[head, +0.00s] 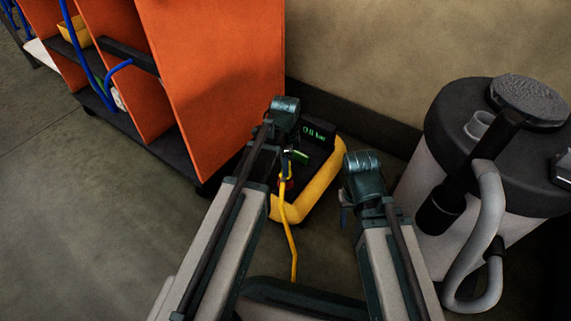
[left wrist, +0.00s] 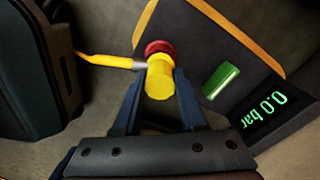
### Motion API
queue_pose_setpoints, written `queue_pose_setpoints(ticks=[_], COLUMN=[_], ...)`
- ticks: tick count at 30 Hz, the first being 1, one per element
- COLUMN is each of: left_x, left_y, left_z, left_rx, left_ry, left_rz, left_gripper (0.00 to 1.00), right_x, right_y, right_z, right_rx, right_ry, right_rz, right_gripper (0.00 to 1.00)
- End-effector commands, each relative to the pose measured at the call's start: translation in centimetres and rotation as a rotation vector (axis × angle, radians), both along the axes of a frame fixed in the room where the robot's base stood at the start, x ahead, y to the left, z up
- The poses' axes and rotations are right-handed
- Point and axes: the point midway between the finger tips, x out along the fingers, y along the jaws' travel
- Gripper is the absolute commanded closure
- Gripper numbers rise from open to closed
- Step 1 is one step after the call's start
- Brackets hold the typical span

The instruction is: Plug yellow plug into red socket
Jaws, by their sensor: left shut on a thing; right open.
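The yellow plug (left wrist: 160,80) is between the fingers of my left gripper (left wrist: 159,76), which is shut on it. The red socket (left wrist: 158,47) shows right behind the plug's far end in the left wrist view. The two overlap there, and I cannot tell whether the plug is seated or just in front. The socket is on the dark face of a yellow-edged box (head: 319,190). In the head view my left gripper (head: 289,160) is over this box and hides much of the plug and socket. My right gripper (head: 345,205) is open and empty, right of the box.
A yellow cable (head: 290,232) runs from the plug toward me. The box has a green part (left wrist: 220,81) and a display reading 0.0 bar (left wrist: 265,114). An orange shelf (head: 215,75) stands left, a vacuum canister (head: 480,150) right. Floor at left is clear.

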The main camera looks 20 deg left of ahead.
Motion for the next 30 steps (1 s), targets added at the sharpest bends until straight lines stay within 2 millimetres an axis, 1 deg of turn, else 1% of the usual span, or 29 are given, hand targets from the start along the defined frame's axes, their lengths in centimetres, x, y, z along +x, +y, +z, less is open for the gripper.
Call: queue_pose_setpoints(ticks=[3,8,9,14,24,30], left_x=[0.0,0.0,0.0,0.0,0.0,0.0], left_y=[0.0,0.0,0.0,0.0,0.0,0.0], left_z=[-0.3,-0.2,-0.2,-0.2,-0.2,0.8], left_rx=[0.000,0.000,0.000,0.000,0.000,0.000], left_ry=[0.000,0.000,0.000,0.000,0.000,0.000], left_rz=[0.000,0.000,0.000,0.000,0.000,0.000], left_gripper=[1.00,1.00,0.54,0.25,0.24,0.24], right_x=[0.0,0.0,0.0,0.0,0.1,0.0], right_y=[0.0,0.0,0.0,0.0,0.0,0.0], right_z=[-0.3,-0.2,-0.2,-0.2,-0.2,0.8], right_rx=[0.000,0.000,0.000,0.000,0.001,0.001], right_ry=[0.000,0.000,0.000,0.000,-0.003,-0.002], right_rz=[0.000,0.000,0.000,0.000,0.000,0.000], right_gripper=[0.50,0.50,0.50,0.50,0.50,0.50])
